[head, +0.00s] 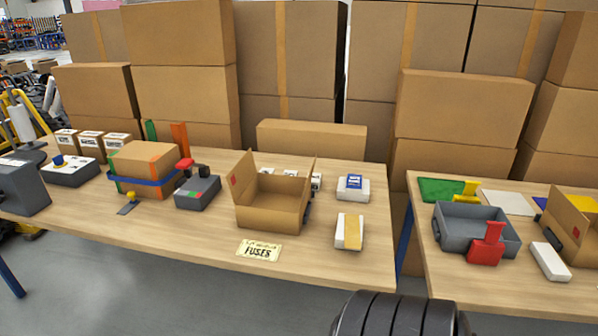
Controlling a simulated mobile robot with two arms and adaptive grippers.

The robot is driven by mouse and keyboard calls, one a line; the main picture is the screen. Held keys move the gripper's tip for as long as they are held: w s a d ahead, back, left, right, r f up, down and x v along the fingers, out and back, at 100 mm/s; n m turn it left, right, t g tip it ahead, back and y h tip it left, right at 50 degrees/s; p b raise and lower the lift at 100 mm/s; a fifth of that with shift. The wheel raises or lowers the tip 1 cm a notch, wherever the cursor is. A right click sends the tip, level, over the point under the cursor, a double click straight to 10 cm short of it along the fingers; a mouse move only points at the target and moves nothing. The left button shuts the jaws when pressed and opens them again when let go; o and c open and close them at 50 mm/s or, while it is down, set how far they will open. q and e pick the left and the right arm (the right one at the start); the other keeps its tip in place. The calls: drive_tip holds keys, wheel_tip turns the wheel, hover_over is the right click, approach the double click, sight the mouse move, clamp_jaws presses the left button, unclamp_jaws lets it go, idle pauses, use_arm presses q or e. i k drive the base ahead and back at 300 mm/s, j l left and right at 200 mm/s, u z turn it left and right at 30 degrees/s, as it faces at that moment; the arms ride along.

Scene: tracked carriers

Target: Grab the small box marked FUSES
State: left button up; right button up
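A pale card (259,250) reading FUSES, with a smaller unreadable line above, is at the front edge of the left table. No small box legibly bears that word. Three small white-and-brown boxes with labels too small to read stand at the back left, one of them here (91,145). A few small white items partly show behind the open carton (268,217). A white box with a blue label (352,187) and a white box with a tan strip (349,231) lie right of the carton. Neither gripper shows.
The left table (180,228) also holds a strapped carton (145,170) and grey control boxes (198,192). A gap separates it from the right table (465,283), which holds a grey bin (455,233). Large cartons stand behind. A dark ribbed shape is at the bottom.

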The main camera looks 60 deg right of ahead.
sight(316, 178)
drive_tip(key=z, duration=1.7)
drive_tip(key=i+l+u, duration=0.1)
drive_tip(key=i+l, duration=0.4)
drive_tip(key=l, duration=0.15)
drive_tip(key=i+l+u, duration=0.1)
drive_tip(key=i+l, duration=0.4)
drive_tip(key=l, duration=0.15)
